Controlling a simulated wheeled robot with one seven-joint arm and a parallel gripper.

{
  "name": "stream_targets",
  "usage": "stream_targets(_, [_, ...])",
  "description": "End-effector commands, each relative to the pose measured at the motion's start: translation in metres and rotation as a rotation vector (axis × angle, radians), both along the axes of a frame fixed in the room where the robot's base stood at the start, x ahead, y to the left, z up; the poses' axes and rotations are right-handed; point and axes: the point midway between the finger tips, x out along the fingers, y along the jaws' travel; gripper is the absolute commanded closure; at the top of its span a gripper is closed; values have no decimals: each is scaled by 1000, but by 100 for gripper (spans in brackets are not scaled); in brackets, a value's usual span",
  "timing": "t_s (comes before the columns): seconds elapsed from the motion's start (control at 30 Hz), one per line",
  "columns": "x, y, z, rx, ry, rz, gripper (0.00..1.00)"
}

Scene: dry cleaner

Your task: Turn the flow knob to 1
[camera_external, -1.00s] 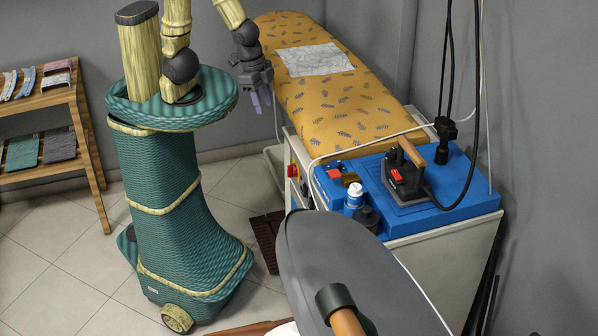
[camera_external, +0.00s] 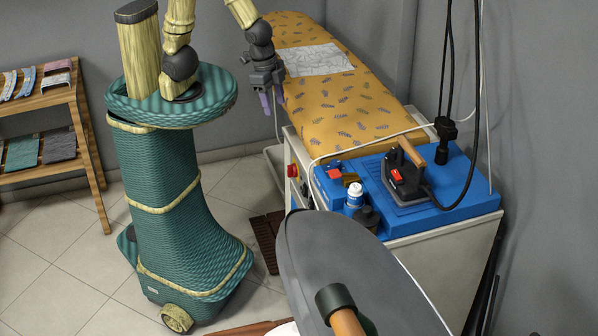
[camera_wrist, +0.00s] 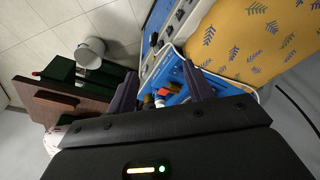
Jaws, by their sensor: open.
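My gripper (camera_external: 273,98) hangs with its purple fingers pointing down, beside the left edge of the patterned ironing board. In the wrist view its two fingers (camera_wrist: 162,88) are apart with nothing held between them. The ironing unit's side panel (camera_external: 299,182) carries a red control and dark controls below it. In the wrist view the panel shows at the top with a black knob (camera_wrist: 154,38) and other small dark controls. My gripper is apart from the panel. I cannot tell which control is the flow knob, and its marks are too small to read.
The ironing board (camera_external: 330,95) bears a pale cloth (camera_external: 315,60). An iron (camera_external: 402,180) and a small white-capped bottle (camera_external: 354,195) stand on the blue top (camera_external: 440,185). A grey padded board (camera_external: 350,265) fills the front. A wooden shelf (camera_external: 40,95) stands left.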

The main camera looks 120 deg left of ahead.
Motion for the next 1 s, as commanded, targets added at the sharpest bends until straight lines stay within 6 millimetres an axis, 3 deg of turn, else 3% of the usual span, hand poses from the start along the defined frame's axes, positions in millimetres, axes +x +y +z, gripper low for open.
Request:
stream_targets(0.1, [42,5,11,18,45,-38,49])
stream_targets(0.3, [108,15,13,36,120,-100,49])
stream_targets(0.5, [159,29,5,41,176,-140,49])
stream_targets(0.63, [172,34,1,43,190,-148,49])
stream_targets(1.0, [172,34,-1,43,191,-150,49])
